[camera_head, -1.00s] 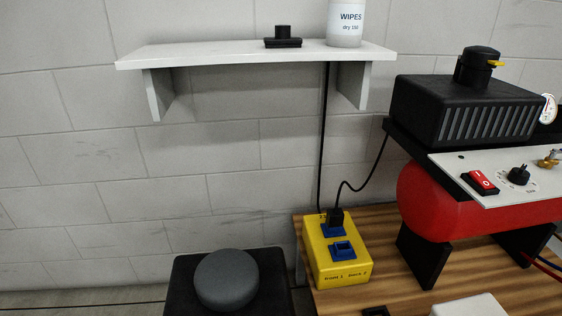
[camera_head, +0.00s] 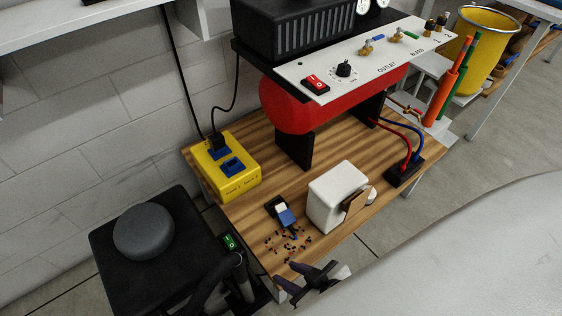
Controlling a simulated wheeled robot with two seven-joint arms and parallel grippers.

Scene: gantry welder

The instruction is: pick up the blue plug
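A small blue, white and dark item (camera_head: 284,213) lies on the wooden table, left of a white box (camera_head: 338,196). It may be the blue plug, but it is too small to be sure. A blue cable (camera_head: 408,128) and a red cable (camera_head: 401,140) run into a black block (camera_head: 405,172) at the table's right; their ends are hard to make out. My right gripper (camera_head: 285,274) is at the table's front edge, in front of the blue item and apart from it. Its dark fingers are spread, with nothing seen between them. My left gripper is not in view.
A yellow socket box (camera_head: 232,186) with a black plug and cord stands at the table's left back. A red tank (camera_head: 290,106) under a control panel stands behind. Dark crumbs (camera_head: 288,244) lie near the front edge. A black stool-like block (camera_head: 190,215) stands left.

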